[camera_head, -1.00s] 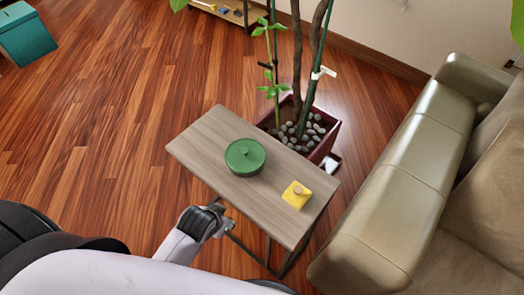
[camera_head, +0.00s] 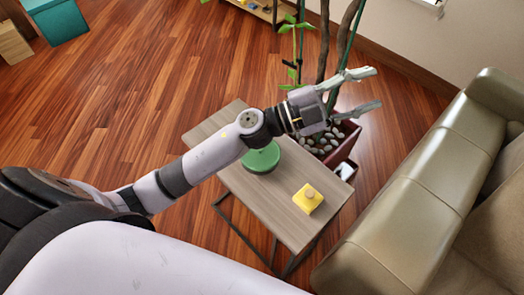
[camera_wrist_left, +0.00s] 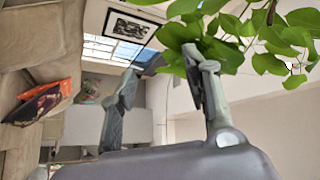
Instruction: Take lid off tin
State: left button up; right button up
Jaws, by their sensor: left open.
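A round green tin (camera_head: 262,161) stands on a small wood-topped table (camera_head: 232,185). My left arm crosses in front of it and hides its upper part, so I cannot see how its lid sits now. My left gripper (camera_head: 377,88) is open and empty. It is stretched out beyond the tin, up and to the right in the head view, in front of the potted plant. The left wrist view shows its two spread fingers (camera_wrist_left: 165,68) with nothing between them; the tin is not in that view. My right gripper is not in view.
A yellow box (camera_head: 307,199) with a round knob is on the table's near right part. A plant pot with stones (camera_head: 343,150) stands behind the table. A sofa (camera_head: 400,215) is at right. Leaves (camera_wrist_left: 215,45) are close to the gripper in the wrist view. Open floor lies left.

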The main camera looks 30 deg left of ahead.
pick_arm(q)
jog(key=s+d+f+m+g, duration=0.3)
jog(key=s+d+m+g, duration=0.1)
jog(key=m+g, duration=0.45)
jog(key=g+y, duration=0.4)
jog(key=y, duration=1.4)
send_over(260, 148)
notch_tip(260, 148, down, 23)
jog(key=shift+f+p, duration=0.15)
jog(key=shift+p, duration=0.25)
jog(key=shift+w+a+f+p, duration=0.1)
jog(key=shift+f+p, duration=0.3)
jog(key=shift+f, duration=2.35)
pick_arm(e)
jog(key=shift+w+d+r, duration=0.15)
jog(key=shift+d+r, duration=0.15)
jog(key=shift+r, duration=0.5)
pick_arm(q)
jog(key=shift+c, duration=0.3)
